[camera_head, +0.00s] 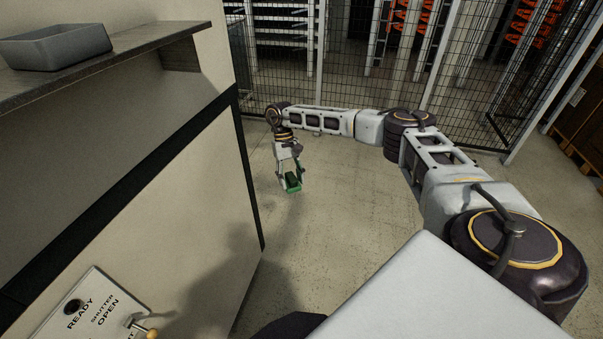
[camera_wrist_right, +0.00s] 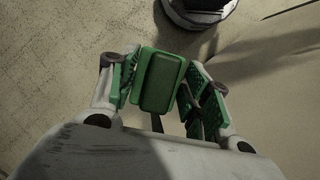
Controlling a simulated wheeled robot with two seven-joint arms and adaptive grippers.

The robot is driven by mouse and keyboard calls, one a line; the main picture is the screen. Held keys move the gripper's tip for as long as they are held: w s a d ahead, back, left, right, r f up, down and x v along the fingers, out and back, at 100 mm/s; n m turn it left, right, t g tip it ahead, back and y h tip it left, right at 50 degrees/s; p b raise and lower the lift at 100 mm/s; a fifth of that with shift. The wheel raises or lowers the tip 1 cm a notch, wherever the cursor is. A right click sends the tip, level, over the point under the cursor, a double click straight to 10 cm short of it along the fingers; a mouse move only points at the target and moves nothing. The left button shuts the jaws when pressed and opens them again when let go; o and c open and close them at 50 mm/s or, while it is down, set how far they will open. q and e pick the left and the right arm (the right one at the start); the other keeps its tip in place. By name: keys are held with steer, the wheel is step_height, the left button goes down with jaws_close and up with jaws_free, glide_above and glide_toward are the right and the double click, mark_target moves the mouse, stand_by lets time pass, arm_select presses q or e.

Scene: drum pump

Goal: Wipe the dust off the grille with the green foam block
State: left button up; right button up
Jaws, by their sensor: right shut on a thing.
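My right gripper (camera_head: 290,180) hangs low over the floor, to the right of the beige cabinet, with its arm reaching in from the right. It is shut on the green foam block (camera_head: 292,183). In the right wrist view the green foam block (camera_wrist_right: 158,79) sits between the two green-padded fingers of the right gripper (camera_wrist_right: 160,85). The face of the block towards the camera is dark green. No grille or dust can be made out in either view. My left gripper is not in view.
A beige cabinet (camera_head: 190,150) with a dark band fills the left. A shelf (camera_head: 130,45) on it bears a grey tray (camera_head: 55,47). A sign panel with a lever (camera_head: 140,327) is at lower left. A wire mesh fence (camera_head: 290,70) stands behind; open floor (camera_head: 330,220) lies between.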

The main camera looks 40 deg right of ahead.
steer(key=a+f+n+b, duration=0.1)
steer(key=a, duration=0.8)
steer(key=w+a+f+n+h+b, duration=0.1)
steer(key=a+f+n+b, duration=0.1)
steer(key=a, duration=0.7)
steer(key=shift+w+a+f, duration=0.25)
steer(key=shift+a+f, duration=0.05)
steer(key=shift+f+b, duration=0.4)
steer(key=shift+b, duration=0.1)
